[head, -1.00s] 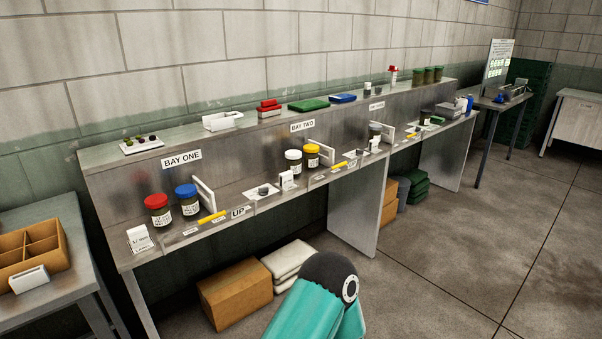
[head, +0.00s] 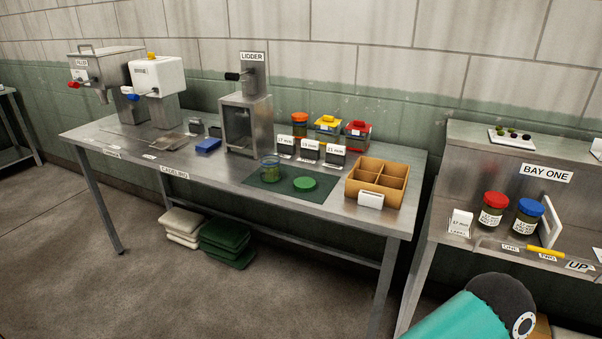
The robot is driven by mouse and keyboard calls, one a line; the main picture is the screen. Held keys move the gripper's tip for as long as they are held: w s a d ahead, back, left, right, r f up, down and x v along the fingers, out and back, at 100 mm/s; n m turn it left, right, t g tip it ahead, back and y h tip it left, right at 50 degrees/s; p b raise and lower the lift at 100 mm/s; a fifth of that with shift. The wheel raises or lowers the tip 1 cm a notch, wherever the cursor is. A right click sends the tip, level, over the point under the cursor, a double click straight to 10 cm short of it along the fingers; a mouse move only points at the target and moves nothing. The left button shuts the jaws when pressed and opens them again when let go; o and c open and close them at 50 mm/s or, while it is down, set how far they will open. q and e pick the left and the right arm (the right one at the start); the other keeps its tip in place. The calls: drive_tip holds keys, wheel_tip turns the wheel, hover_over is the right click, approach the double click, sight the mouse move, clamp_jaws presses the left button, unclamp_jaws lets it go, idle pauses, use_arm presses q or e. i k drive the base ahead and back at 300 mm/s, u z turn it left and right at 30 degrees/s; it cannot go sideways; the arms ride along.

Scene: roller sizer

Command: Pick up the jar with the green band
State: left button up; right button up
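An open glass jar (head: 270,168) with green in its lower part stands upright on a dark green mat (head: 322,193) on the steel table. It is too small to tell whether the green is a band or contents. A loose green lid (head: 305,183) lies on the mat to its right. In bay one stand a jar with a red lid (head: 493,210) and a jar with a blue lid (head: 526,218), both with pale labels; I make out no green band on them. Neither gripper is in view; only a teal part of my arm shows at the bottom right.
A lidder (head: 250,120), two dispensing machines and a blue block (head: 208,145) stand left on the table. Containers with orange, yellow and red tops stand behind number cards. A cardboard divider box (head: 378,182) is right of the mat.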

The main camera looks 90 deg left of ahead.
sight(270, 160)
drive_tip(key=z, duration=0.65)
drive_tip(key=i, duration=0.15)
drive_tip(key=u, duration=1.9)
drive_tip(key=i, duration=0.2)
drive_tip(key=u, duration=1.95)
drive_tip(key=k, duration=0.5)
drive_tip(key=u, duration=0.4)
drive_tip(key=i, duration=1.6)
drive_tip(key=z, duration=0.5)
